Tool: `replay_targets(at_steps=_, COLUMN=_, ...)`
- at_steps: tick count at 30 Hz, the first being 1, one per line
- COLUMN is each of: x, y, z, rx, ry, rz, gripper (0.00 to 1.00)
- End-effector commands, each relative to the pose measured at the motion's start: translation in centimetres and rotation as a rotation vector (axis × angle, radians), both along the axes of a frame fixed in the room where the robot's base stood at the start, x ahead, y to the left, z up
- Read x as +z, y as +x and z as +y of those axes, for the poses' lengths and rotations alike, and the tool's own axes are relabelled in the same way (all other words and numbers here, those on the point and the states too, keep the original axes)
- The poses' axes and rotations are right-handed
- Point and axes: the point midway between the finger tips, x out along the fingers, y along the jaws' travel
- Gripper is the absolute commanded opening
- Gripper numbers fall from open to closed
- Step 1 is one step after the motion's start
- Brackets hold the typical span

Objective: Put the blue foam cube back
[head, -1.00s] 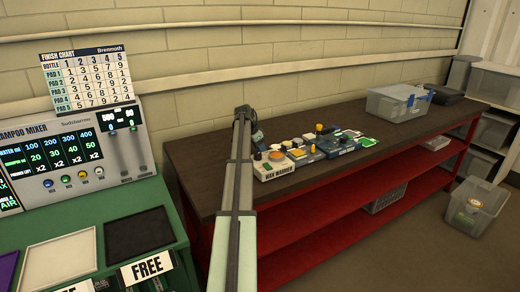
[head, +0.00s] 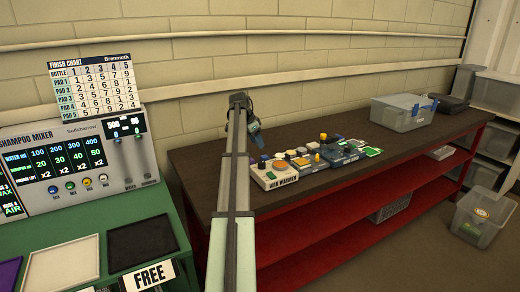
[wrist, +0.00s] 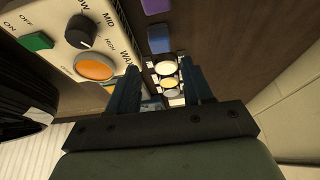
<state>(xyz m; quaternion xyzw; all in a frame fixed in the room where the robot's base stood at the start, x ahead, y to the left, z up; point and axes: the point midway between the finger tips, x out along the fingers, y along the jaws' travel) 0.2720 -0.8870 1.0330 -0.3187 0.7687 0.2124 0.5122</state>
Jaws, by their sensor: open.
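My gripper (wrist: 160,66) is open, its two dark blue fingers apart, with nothing seen between the tips. In the head view my gripper (head: 260,139) hangs beside the wax warmer (head: 276,175), above the dark bench top. In the wrist view a small blue block (wrist: 158,39), which looks like the blue foam cube, lies on the dark surface just beyond the fingertips. A purple block (wrist: 155,5) is past it at the top edge. I cannot pick out the blue cube in the head view.
The wax warmer's dial (wrist: 80,31) and orange disc (wrist: 95,67) are close to the left finger. Several pads and bottles crowd the bench beside it. A grey bin (head: 402,111) stands farther right. The green shampoo mixer station (head: 75,172) has trays, one marked FREE.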

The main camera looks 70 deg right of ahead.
Motion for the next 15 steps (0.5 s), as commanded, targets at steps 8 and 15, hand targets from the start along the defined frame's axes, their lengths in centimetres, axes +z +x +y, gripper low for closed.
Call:
replay_targets(at_steps=8, x=1.8, y=0.5, z=0.5, rx=0.000, ry=0.001, rz=0.001, gripper=0.50)
replay_targets(at_steps=15, x=1.9, y=0.5, z=0.6, rx=0.000, ry=0.001, rz=0.001, gripper=0.50)
